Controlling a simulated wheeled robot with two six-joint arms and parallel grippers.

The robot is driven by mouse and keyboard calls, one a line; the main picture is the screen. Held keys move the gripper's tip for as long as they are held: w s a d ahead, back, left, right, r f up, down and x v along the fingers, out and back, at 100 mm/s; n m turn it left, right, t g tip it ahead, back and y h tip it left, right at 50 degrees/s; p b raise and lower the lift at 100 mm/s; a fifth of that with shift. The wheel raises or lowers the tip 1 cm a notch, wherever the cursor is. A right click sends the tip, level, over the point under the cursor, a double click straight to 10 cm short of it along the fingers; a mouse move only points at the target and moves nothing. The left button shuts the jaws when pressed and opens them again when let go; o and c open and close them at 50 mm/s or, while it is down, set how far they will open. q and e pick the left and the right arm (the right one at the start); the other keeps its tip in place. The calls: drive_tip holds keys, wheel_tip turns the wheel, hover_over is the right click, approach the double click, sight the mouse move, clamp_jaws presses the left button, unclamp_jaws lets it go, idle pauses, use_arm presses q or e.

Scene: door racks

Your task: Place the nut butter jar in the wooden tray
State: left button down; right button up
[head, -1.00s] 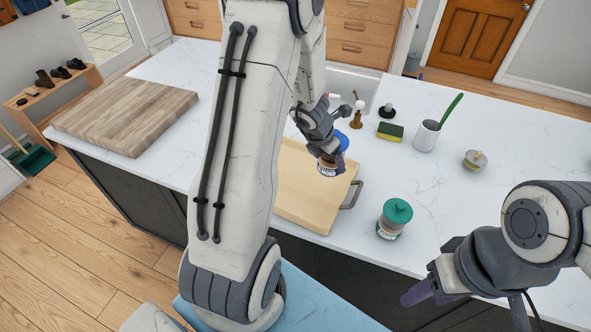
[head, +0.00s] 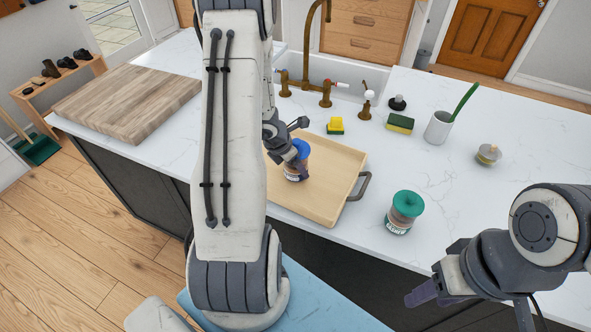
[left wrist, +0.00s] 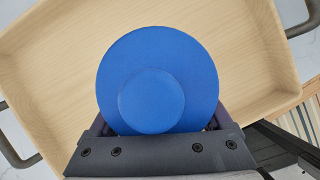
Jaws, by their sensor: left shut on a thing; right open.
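A jar with a blue lid and a brown body with a label (head: 294,173) is held upright in my left gripper (head: 292,153). The wooden tray (head: 330,208), pale with dark handles, lies on the counter directly under the jar. In the left wrist view the blue lid (left wrist: 158,80) sits between the fingers, over the tray floor (left wrist: 55,60). I cannot tell whether the jar's base touches the tray. My right gripper (head: 428,290) is open and empty near the counter's front edge. My left arm hides the tray's left part.
Behind are a yellow-and-green sponge item (head: 335,125), another sponge (head: 400,122), a white cup with a green-handled brush (head: 438,128), and a small jar (head: 488,154). A butcher block (head: 125,100) lies at left.

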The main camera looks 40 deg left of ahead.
use_arm(q)
drive_tip(key=shift+f, duration=0.45)
drive_tip(key=shift+f, duration=0.1)
unclamp_jaws()
